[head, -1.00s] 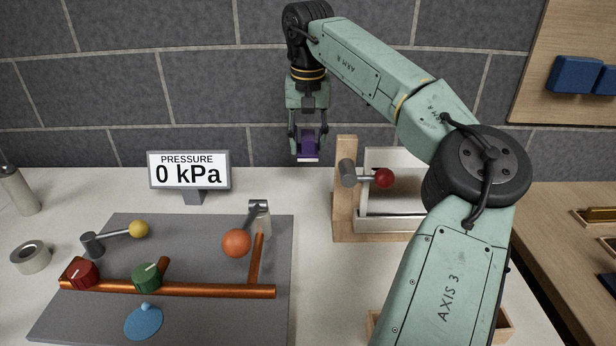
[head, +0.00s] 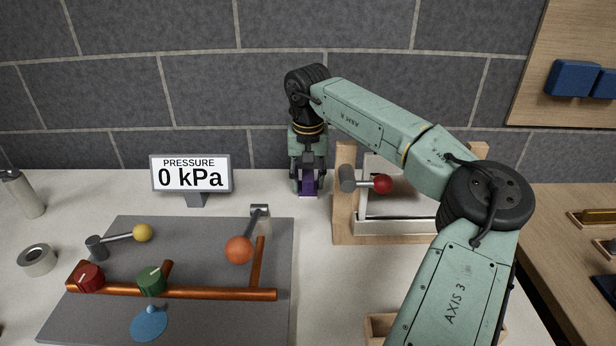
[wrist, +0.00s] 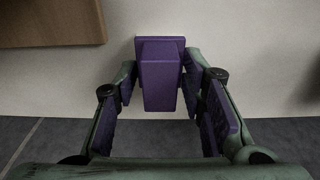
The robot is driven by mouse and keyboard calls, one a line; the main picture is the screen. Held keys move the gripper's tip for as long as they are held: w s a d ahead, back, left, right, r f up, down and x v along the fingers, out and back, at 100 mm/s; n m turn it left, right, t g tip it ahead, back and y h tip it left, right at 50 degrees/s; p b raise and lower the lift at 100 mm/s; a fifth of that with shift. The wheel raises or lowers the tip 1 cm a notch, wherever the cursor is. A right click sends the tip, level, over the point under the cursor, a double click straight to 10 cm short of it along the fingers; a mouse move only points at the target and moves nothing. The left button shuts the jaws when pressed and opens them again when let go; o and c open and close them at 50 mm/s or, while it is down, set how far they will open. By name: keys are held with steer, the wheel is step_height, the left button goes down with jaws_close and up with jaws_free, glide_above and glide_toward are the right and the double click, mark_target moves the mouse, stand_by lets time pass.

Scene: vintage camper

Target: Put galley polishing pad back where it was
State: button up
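The galley polishing pad is a purple block with a raised grip. It shows between my fingers in the head view (head: 308,186) and upright in the middle of the wrist view (wrist: 161,75). My gripper (head: 308,188) points straight down over the back of the white counter, left of the wooden frame. In the wrist view my gripper (wrist: 160,85) has a finger against each side of the pad's grip, closed on it. The pad is low, at or just above the counter; I cannot tell whether it touches.
A wooden frame (head: 344,205) with a red-knobbed lever (head: 382,184) stands close right. A grey board (head: 200,240) with copper pipes, valves and an orange-knobbed lever (head: 239,249) lies front left. A pressure sign (head: 191,174) reads 0 kPa. The tiled wall is close behind.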

mark_target(308, 178)
steer(key=o, duration=0.4)
steer(key=shift+o, duration=0.2)
step_height(308, 178, up, 12)
steer(key=s+b, duration=0.1)
steer(key=b, duration=0.1)
steer(key=shift+s, duration=0.15)
